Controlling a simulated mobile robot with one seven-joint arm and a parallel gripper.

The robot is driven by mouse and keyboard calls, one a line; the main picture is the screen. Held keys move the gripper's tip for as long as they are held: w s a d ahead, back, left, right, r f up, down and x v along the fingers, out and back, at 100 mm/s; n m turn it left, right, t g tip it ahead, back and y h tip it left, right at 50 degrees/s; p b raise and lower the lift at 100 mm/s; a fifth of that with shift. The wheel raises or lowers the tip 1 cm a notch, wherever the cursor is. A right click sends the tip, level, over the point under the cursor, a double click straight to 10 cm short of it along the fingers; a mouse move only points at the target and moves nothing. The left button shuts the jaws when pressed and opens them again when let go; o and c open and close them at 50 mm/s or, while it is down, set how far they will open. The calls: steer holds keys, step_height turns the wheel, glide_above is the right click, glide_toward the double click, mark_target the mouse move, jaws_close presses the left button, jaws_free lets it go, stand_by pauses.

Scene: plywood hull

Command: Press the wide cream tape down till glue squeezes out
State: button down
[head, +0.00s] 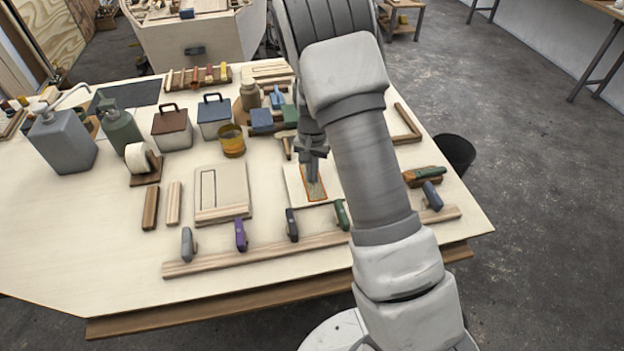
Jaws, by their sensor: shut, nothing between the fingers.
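My gripper (313,173) is shut and empty, pointing down over a small pale panel (293,187) on the table. A narrow tan, textured strip with an orange-brown border lies on the panel's right part (316,190), under the fingertips. This may be the wide cream tape with glue at its edges, but it is too small to be sure. I cannot tell whether the fingertips touch it. A roll of cream-white tape (138,158) stands on a brown holder at the left of the table. My arm hides part of the table right of the panel.
A larger pale board (222,190) with a marked rectangle lies left of the panel. Several clamps, including a purple one (240,236), line a long wooden bar (250,255) in front. The table's front left is clear.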

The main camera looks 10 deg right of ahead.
steer(key=shift+r+p, duration=2.25)
steer(key=shift+r, duration=1.2)
steer(key=s+r+n+t, duration=0.1)
steer(key=s+r, duration=0.2)
steer(key=r, duration=0.3)
steer(key=s+r+n+t+y, duration=0.1)
steer(key=s+r, duration=0.2)
steer(key=r, duration=0.4)
steer(key=s+r+n, duration=0.1)
steer(key=s+r, duration=0.3)
steer(key=r, duration=0.2)
steer(key=s+r+n+t, duration=0.1)
steer(key=s+r, duration=0.1)
steer(key=s, duration=0.3)
steer(key=s+r+n+t, duration=0.1)
steer(key=s+r, duration=0.2)
steer(key=s, duration=0.3)
steer(key=s+r+n+t+h, duration=0.1)
steer(key=s+r, duration=0.2)
steer(key=s, duration=0.3)
steer(key=shift+t, duration=0.3)
